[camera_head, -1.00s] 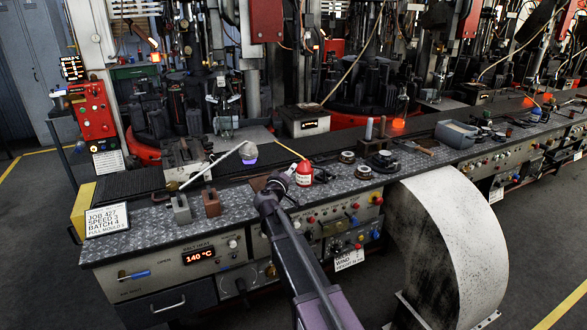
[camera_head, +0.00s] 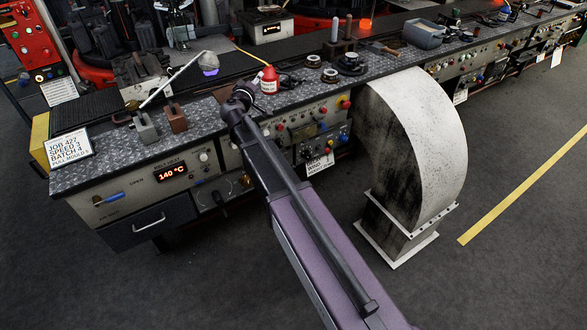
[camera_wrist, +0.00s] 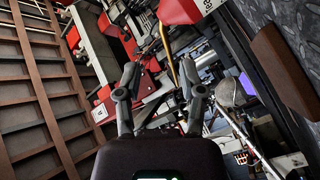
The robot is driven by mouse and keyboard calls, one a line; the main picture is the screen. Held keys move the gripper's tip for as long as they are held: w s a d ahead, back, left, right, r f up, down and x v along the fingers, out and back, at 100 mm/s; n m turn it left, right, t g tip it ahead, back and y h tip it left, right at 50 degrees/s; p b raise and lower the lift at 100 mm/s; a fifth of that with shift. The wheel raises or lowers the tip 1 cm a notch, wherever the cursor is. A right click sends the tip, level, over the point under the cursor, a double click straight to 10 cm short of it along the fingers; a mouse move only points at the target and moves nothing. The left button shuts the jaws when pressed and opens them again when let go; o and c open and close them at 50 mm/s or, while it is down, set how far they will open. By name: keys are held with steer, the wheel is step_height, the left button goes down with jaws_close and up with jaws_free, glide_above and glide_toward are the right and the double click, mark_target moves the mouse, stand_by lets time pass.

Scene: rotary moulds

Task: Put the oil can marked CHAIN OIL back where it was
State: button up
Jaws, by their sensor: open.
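A red oil can (camera_head: 269,82) with a white label and a thin yellow spout stands upright on the patterned metal bench top (camera_head: 100,168). Its lettering is too small to read. My gripper (camera_head: 241,100) is just left of the can in the head view, at the bench's front edge. In the wrist view both fingers (camera_wrist: 163,88) are spread with nothing between them. The same red can (camera_wrist: 182,10) shows at the top edge of the wrist view, partly cut off, its spout curving down. The gripper is apart from it.
Grey (camera_head: 145,128) and brown (camera_head: 175,119) blocks and a lamp (camera_head: 208,62) stand left of my gripper. Round dark-and-white parts (camera_head: 330,76) lie to the can's right. A grey bin (camera_head: 424,34) is farther right. A large curved duct (camera_head: 425,120) stands before the bench.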

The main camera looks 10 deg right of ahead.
steer(key=s+d+f+m+g+y, duration=0.1)
steer(key=s+d+f+m+g, duration=0.2)
steer(key=s+d+f+g, duration=0.45)
steer(key=s+d+f+m+g, duration=0.25)
steer(key=s+f, duration=0.25)
steer(key=s, duration=0.5)
steer(key=s+a+f+g+y, duration=0.2)
steer(key=s+y, duration=0.1)
steer(key=s, duration=0.5)
steer(key=s+a+f+g+y, duration=0.1)
steer(key=s+f+g+y, duration=0.2)
steer(key=s, duration=0.6)
steer(key=shift+s+a+f+n+g+y, duration=0.35)
steer(key=shift+a+n+y, duration=0.1)
steer(key=shift+y, duration=0.35)
